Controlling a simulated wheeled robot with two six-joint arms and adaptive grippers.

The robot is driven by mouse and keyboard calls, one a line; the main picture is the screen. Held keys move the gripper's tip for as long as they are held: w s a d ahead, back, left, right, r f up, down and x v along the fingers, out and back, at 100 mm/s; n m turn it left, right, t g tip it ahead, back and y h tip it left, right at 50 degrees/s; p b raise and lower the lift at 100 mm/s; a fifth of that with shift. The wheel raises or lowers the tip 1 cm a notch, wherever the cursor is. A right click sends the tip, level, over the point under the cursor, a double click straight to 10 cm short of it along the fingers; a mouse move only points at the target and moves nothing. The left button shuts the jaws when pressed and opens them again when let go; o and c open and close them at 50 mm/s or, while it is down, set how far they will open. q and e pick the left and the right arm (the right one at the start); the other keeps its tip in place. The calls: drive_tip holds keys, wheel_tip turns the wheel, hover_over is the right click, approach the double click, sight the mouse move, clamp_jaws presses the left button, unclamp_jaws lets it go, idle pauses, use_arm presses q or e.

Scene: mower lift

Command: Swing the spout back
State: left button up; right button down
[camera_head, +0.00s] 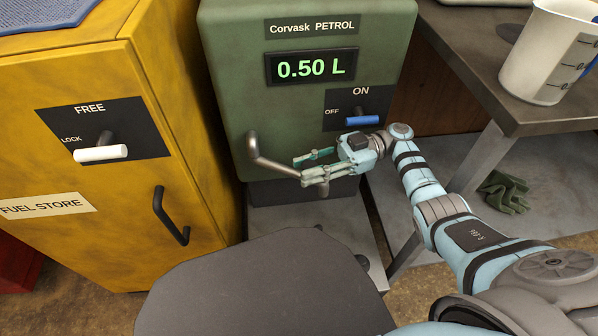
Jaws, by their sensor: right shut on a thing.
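The spout (270,163) is a bent grey metal pipe on the front of the green petrol dispenser (231,85), low on its left side. It runs to the right and slightly down toward my right gripper (308,167). My right gripper comes in from the right and is shut on the spout near its outer end. The dispenser's display (311,67) reads 0.50 L. Its blue-handled switch (361,120) points toward ON/OFF labels. My left gripper is out of view.
A yellow fuel store cabinet (60,60) with a white lever (100,153) and black handle (170,216) stands left. A bench (470,60) at right carries a measuring jug (540,60). Green gloves (504,192) lie below it.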

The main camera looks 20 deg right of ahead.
drive_tip(key=shift+r, duration=0.1)
drive_tip(key=shift+d, duration=0.1)
drive_tip(key=c, duration=1.2)
unclamp_jaws()
